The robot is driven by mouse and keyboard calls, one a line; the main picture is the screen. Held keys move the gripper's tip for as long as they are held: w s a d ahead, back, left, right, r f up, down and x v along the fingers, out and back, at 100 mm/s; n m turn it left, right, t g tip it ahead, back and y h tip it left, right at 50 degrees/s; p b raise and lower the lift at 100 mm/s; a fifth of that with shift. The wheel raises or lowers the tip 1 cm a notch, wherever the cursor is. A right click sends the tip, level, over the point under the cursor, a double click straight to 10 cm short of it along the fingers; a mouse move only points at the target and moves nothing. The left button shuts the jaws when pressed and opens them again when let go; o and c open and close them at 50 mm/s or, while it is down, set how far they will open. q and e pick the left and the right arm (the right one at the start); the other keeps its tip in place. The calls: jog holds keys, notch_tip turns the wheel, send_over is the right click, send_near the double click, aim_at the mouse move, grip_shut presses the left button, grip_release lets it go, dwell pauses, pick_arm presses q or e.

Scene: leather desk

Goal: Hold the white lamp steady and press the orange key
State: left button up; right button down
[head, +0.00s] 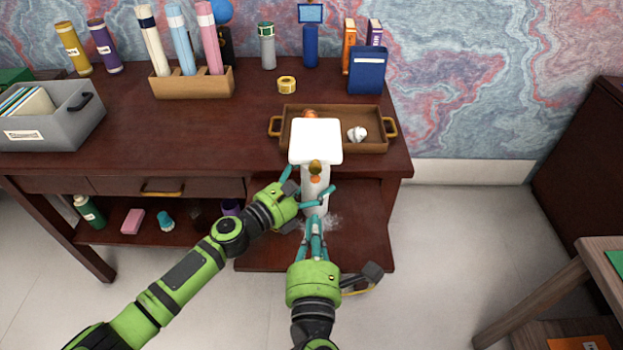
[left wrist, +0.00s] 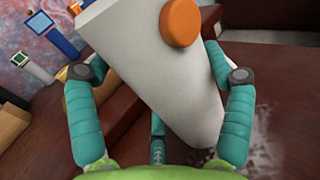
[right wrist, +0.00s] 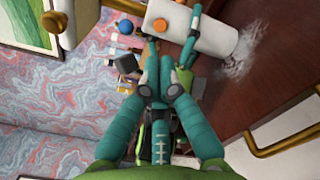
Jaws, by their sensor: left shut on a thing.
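The white lamp (head: 320,140) stands in front of the desk, with a wide square head and a narrower body. The orange key (head: 316,180) is a round button on the lamp's body, below a brownish knob (head: 315,167). It also shows in the left wrist view (left wrist: 181,22) and the right wrist view (right wrist: 160,25). My left gripper (head: 306,196) is shut around the lamp's body, with teal fingers on both sides of it. My right gripper (head: 315,226) has its fingers together, empty, just below the key and apart from it.
A brown tray (head: 278,127) with a white object (head: 357,134) lies on the desk behind the lamp. The desk's middle is clear.

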aim_at(319, 193)
dwell(0.4)
notch_tip(319, 193, up, 6)
jog(key=d+n+t+y, duration=0.2)
jog(key=n+t+y, duration=0.35)
jog(key=n, duration=0.75)
notch_tip(319, 193, down, 6)
jog(key=s+a+n+g+y, duration=0.1)
jog(key=n+g+y, duration=0.75)
jog(key=n, duration=1.45)
jog(key=w, duration=0.8)
jog(key=shift+w, duration=0.4)
jog(key=shift+w+a+f, duration=0.1)
jog(key=shift+w, duration=0.35)
